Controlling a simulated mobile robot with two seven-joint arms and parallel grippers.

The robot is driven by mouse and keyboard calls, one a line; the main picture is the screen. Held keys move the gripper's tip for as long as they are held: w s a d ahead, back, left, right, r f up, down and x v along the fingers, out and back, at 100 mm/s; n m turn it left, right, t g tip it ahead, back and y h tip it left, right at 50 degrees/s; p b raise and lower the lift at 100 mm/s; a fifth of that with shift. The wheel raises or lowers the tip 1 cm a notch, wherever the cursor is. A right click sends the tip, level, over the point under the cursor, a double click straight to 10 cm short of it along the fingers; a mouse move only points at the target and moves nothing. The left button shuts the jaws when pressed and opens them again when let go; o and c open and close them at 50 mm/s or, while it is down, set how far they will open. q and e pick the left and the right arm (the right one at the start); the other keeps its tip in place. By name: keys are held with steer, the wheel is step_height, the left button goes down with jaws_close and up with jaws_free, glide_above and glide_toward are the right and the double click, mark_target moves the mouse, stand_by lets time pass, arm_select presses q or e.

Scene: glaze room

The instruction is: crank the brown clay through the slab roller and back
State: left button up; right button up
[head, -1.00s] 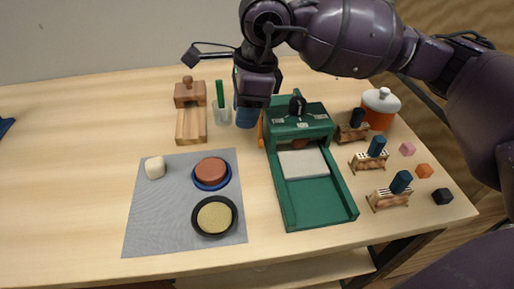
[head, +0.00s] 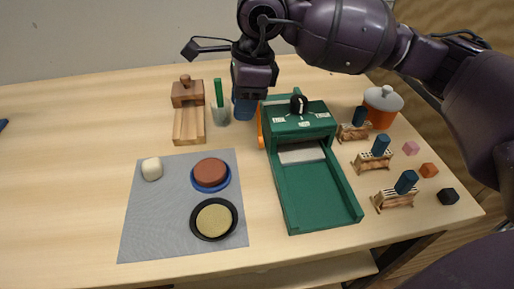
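The green slab roller (head: 318,190) stands right of the table's middle, its long bed towards me. A strip of pale board (head: 301,154) shows at the bed's far end, by the roller housing (head: 297,124); the rest is hidden under the housing. No brown clay shows in the roller now. A round red-brown piece (head: 210,172) lies on a blue dish on the grey mat. My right gripper (head: 247,100) points down at the housing's far left, near an orange part (head: 261,130). Its fingertips are unclear against something blue there. My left gripper is out of view.
The grey mat (head: 145,230) also holds a cream lump (head: 152,168) and a dark bowl (head: 214,220). A wooden press (head: 188,110) and a cup (head: 220,115) stand behind. Small racks (head: 373,161), an orange pot (head: 382,105) and cubes (head: 448,197) crowd the right side.

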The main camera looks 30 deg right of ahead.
steer(key=shift+w+d+f, duration=0.15)
steer(key=shift+w+f, duration=0.05)
steer(key=shift+w, duration=0.2)
